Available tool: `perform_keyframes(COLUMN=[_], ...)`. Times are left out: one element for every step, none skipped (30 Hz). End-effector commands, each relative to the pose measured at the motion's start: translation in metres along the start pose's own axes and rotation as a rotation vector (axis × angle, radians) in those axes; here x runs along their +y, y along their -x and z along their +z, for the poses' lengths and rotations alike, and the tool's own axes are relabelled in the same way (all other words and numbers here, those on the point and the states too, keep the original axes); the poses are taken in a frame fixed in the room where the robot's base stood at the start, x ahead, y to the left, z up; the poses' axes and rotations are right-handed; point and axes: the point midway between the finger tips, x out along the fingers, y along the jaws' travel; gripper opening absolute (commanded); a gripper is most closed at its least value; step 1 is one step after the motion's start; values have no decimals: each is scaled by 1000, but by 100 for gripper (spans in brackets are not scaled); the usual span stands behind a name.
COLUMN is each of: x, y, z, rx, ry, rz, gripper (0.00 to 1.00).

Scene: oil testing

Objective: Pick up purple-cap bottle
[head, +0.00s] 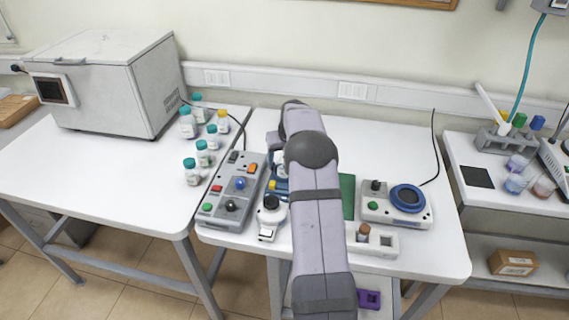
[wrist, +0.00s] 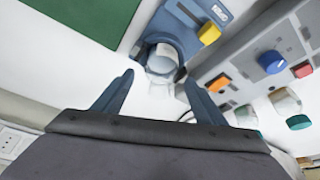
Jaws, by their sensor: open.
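I cannot make out a purple-cap bottle in either view. In the wrist view, my gripper (wrist: 159,77) is open, with its two dark blue fingers spread apart. A clear, pale rounded vessel (wrist: 162,60) sits in a blue-grey stand (wrist: 190,22), just beyond and between the fingertips. Its cap colour cannot be told, and I see no contact with the fingers. In the head view, my arm hides the gripper and much of the middle table. Several white bottles with teal caps (head: 190,172) and one with a yellow cap (head: 222,121) stand on the left table.
A grey control box (head: 232,190) with coloured buttons stands left of my arm. A device with a round blue top (head: 408,199) is on the right. A purple object (head: 369,299) lies below the table front. A large white box machine (head: 108,85) stands back left.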

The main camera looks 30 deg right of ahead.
Motion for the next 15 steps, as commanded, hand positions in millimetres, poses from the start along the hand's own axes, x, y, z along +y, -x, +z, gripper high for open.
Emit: perform_keyframes(x=[0,0,0,0,0,0,0,0,0,0,0,0,0,0,0], y=[-2,-3,-4,-4,-4,-4,-4,-4,-4,-4,-4,-4,-4,-4,-4], z=[0,0,0,0,0,0,0,0,0,0,0,0,0,0,0], rx=[0,0,0,0,0,0,0,0,0,0,0,0,0,0,0], ry=[0,0,0,0,0,0,0,0,0,0,0,0,0,0,0], rz=[0,0,0,0,0,0,0,0,0,0,0,0,0,0,0], gripper=[65,65,65,65,65,65,65,65,65,60,53,44,36,29,20])
